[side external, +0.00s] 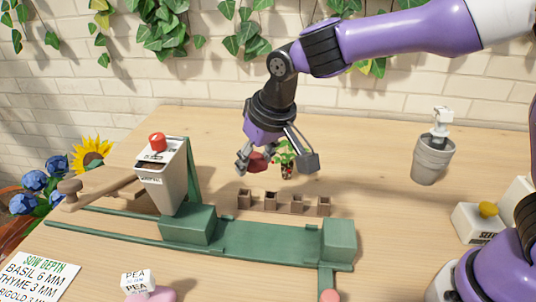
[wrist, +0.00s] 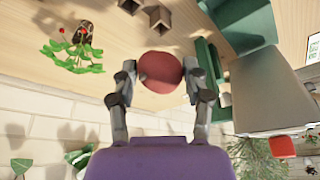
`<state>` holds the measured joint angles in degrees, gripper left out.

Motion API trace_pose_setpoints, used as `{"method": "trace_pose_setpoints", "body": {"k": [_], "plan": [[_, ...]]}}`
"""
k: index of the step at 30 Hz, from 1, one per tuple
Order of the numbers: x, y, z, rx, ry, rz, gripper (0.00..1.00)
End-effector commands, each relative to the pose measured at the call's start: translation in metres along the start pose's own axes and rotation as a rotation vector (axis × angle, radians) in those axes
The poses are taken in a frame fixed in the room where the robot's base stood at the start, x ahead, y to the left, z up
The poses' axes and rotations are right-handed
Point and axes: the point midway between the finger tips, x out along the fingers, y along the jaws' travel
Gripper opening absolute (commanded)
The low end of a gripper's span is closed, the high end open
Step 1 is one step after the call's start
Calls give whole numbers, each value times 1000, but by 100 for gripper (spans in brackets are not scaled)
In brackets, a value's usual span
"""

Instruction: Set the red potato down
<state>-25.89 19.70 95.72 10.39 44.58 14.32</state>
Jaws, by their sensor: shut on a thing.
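The red potato (wrist: 160,73) is a round, dull red lump between my gripper's fingers in the wrist view. My gripper (wrist: 160,80) is shut on it, with one finger on each side. In the side view my gripper (side external: 275,160) hangs over the table behind the row of small pots, and the potato (side external: 257,163) shows partly between the fingers. I cannot tell from these views whether the potato touches the table (side external: 375,225).
Several small brown pots (side external: 270,201) stand in a row. A green rail frame (side external: 265,238) with a grey hopper (side external: 165,178) lies in front and left. A small plant (side external: 287,160) stands close behind the gripper. A grey bucket (side external: 431,160) stands right. Table between plant and bucket is clear.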

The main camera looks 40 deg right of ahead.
Motion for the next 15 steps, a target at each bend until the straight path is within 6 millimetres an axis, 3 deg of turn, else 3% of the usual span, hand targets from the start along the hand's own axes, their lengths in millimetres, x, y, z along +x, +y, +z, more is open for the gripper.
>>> {"method": "trace_pose_setpoints", "body": {"k": [1,6,9,15], "plan": [[-8,22,11,103,-1,39,14],[-25,87,56,444,6,178,14],[-32,114,80,591,19,242,14],[-35,145,105,730,33,307,14]]}}
